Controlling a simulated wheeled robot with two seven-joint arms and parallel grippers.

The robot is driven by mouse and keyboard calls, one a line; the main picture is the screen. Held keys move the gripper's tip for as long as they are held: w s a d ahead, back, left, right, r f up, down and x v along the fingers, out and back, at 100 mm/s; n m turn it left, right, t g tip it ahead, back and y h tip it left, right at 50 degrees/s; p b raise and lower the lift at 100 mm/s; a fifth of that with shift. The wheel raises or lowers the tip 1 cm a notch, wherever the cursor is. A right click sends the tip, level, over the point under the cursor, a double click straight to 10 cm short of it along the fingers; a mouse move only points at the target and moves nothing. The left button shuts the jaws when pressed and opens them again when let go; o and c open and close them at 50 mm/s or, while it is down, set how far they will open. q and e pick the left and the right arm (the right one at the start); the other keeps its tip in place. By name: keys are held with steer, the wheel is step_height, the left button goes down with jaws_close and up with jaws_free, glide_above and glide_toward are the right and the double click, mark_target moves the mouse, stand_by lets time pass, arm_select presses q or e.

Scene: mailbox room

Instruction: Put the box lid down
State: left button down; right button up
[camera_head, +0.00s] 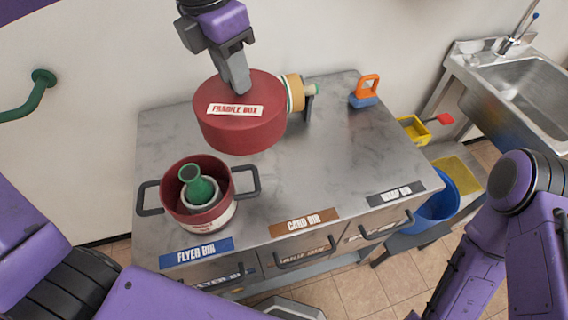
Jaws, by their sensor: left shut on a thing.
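The box lid (262,133) is a round dark red lid with a white "FRAGILE BOX" label on top. My left gripper (236,84) comes down from the top of the view and is shut on the lid near its top middle; the exact grip point is partly hidden by the fingers. The lid appears to be over the back middle of the counter; I cannot tell whether it touches it. The open red box (228,180) with dark side handles stands at the counter's front left. A green vase (199,187) sits in a pale ring inside it. My right gripper is out of view.
The grey counter (330,165) is clear right of the box and lid. A tape dispenser (296,92) stands just behind the lid. An orange and blue stamp-like tool (365,92) is at the back right. Labelled bin drawers (305,252) line the front edge. A sink (520,78) is far right.

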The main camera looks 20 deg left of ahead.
mark_target(268, 90)
arm_select(q)
steer(key=w+d+f+m+p, duration=0.1)
steer(key=m, duration=0.1)
steer(key=d+f+m+p, duration=0.1)
steer(key=m, duration=0.1)
steer(key=w+d+f+m, duration=0.1)
steer(key=d+m, duration=0.1)
steer(key=shift+w+d+g+p, duration=0.1)
steer(key=shift+w+g+p, duration=0.2)
steer(key=shift+g+p, duration=0.1)
steer(key=d+f+m+p, duration=0.2)
steer(key=f+m, duration=0.1)
steer(key=f, duration=0.5)
steer(key=w+d+f+m+g+p, duration=0.1)
steer(key=d+f+m+p, duration=0.1)
steer(key=f, duration=0.6)
steer(key=d+m, duration=0.1)
steer(key=m, duration=0.1)
steer(key=shift+w+d+f+m+h, duration=0.2)
steer(key=shift+f+m+h, duration=0.1)
steer(key=shift+h, duration=0.1)
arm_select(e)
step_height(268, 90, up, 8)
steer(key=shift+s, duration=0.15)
arm_select(q)
steer(key=shift+s+f, duration=0.1)
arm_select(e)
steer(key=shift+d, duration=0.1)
